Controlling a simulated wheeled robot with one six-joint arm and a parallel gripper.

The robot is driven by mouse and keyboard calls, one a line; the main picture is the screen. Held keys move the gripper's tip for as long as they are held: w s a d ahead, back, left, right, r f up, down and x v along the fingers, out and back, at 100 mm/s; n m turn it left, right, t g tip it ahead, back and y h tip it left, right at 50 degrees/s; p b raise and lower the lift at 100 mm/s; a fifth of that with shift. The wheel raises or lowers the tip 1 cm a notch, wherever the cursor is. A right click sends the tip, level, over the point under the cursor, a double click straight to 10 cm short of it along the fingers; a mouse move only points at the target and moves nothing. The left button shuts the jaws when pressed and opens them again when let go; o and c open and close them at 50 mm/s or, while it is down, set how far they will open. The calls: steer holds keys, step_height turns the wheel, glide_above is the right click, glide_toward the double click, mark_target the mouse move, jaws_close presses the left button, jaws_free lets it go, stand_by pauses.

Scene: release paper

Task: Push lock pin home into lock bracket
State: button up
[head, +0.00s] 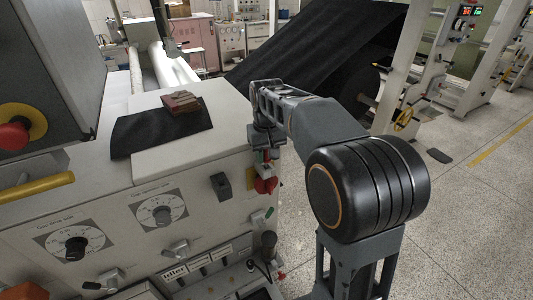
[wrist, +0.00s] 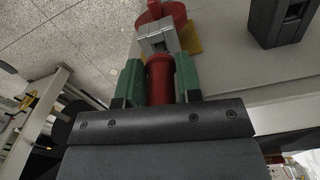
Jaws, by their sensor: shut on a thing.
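The lock pin (wrist: 160,80) is a red cylinder in the wrist view. My gripper (wrist: 158,88) is shut on it, with a green fingertip on either side. Just beyond lies the lock bracket (wrist: 159,42), a grey metal block with a slot. The pin's end meets or nearly meets the bracket; I cannot tell how deep it sits. In the head view my gripper (head: 264,154) points down beside the white machine's right side, above a red round part (head: 265,186). The pin is mostly hidden there.
The red round part also shows behind the bracket in the wrist view (wrist: 168,14), near a yellow plate (wrist: 192,40). A dark block (wrist: 278,22) stands to the right. The white machine (head: 180,150) is close on the left; open floor (head: 465,210) lies right.

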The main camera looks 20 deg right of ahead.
steer(key=shift+f+b, duration=0.85)
steer(key=shift+f, duration=0.45)
steer(key=o, duration=1)
step_height(320, 180, up, 14)
steer(key=shift+f+p, duration=0.1)
steer(key=shift+p, duration=0.2)
steer(key=shift+w, duration=0.1)
